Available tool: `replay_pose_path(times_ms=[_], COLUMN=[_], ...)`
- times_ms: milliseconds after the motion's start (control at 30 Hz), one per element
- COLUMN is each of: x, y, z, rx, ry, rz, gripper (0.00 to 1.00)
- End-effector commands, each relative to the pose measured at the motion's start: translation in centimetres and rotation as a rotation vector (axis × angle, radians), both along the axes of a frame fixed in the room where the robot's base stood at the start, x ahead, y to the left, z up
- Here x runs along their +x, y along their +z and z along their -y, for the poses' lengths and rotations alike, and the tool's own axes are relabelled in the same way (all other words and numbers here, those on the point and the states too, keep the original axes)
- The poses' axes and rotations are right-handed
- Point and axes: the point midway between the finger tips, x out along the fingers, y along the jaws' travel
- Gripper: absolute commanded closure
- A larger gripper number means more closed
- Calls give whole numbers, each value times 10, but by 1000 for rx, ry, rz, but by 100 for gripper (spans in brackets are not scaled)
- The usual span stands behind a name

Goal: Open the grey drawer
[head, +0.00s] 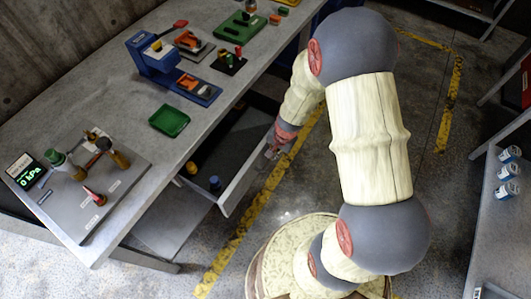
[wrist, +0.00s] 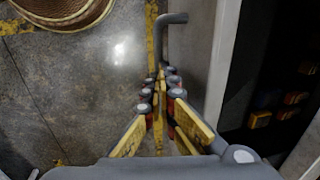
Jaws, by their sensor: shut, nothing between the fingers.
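The grey drawer (head: 240,187) stands pulled out from under the workbench in the head view, with its inside in sight. In the wrist view its front panel (wrist: 224,50) runs upright right of centre, with the dark inside beyond it. A grey bar handle (wrist: 172,18) sticks out from the panel at the top. My gripper (head: 272,152) is at the outer side of the drawer front. In the wrist view my gripper (wrist: 160,76) is shut and empty, its fingertips beside the panel and just below the handle in the picture. I cannot tell whether they touch it.
The drawer holds a yellow item (head: 191,168) and a blue item (head: 214,183). The workbench (head: 140,100) carries a green tray (head: 169,120), a blue device (head: 160,62) and a gauge panel (head: 85,185). A side bench (head: 500,235) with small cans stands right.

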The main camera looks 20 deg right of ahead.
Motion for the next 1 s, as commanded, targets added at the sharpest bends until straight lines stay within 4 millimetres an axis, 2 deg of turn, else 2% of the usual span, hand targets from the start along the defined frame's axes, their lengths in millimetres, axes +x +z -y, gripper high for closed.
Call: replay_pose_path(times_ms=[400, 733, 867, 1000], x=[-5, -3, -3, -7], y=[-4, -1, 11, 36], z=[-2, -2, 0, 3], rx=[2, 2, 1, 0], ry=[3, 2, 2, 2], rz=[-12, -9, -5, -3], gripper=[73, 73, 73, 73])
